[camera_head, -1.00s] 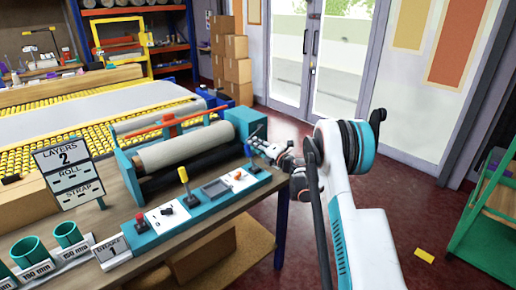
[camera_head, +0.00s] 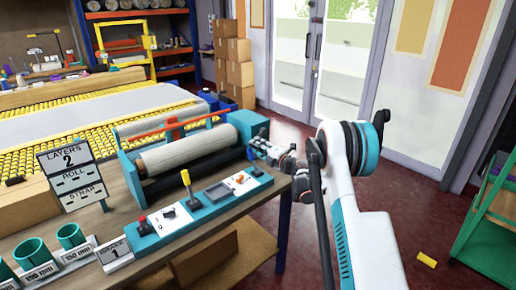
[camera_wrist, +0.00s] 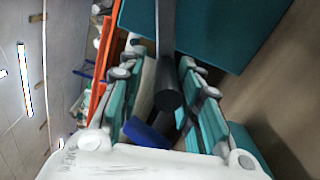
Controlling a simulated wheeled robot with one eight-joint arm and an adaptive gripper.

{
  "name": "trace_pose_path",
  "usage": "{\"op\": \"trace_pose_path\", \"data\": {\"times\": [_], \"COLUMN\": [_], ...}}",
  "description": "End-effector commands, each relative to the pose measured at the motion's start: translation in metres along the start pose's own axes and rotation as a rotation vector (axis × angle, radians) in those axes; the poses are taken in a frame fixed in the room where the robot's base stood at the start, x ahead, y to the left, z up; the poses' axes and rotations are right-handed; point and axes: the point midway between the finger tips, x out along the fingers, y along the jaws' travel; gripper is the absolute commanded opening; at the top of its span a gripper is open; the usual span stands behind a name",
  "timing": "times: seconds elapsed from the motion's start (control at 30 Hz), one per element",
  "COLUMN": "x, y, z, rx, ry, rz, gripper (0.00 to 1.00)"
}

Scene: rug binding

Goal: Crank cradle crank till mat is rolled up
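The cradle (camera_head: 130,172) stands on the bench with the mat (camera_head: 185,150) lying as a pale grey roll along it. A teal box (camera_head: 250,124) is at the cradle's right end. My gripper (camera_head: 259,146) is beside this box in the head view. In the wrist view, the dark crank handle (camera_wrist: 168,98) points toward the camera between the fingers of my gripper (camera_wrist: 160,62). The fingers look apart, with gaps on both sides of the handle. The crank is mostly hidden by my gripper in the head view.
A control strip with a yellow-tipped lever (camera_head: 186,178) and a red button (camera_head: 142,220) runs along the bench front. A sign (camera_head: 68,160) reads layers 2, roll and strap. Teal tubes (camera_head: 70,237) stand at left. A green rack (camera_head: 485,215) is at right.

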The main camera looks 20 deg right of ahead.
Motion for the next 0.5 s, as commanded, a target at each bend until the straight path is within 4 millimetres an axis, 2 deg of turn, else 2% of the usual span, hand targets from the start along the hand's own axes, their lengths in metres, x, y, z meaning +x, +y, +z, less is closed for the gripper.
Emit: {"op": "trace_pose_path", "data": {"times": [0.33, 0.5], "x": [-0.001, -0.015], "y": [-0.001, -0.001], "z": [-0.001, 0.000], "rx": [-0.001, -0.001], "ry": [0.001, 0.000], "rz": [-0.001, -0.001], "gripper": [0.40, 0.40]}}
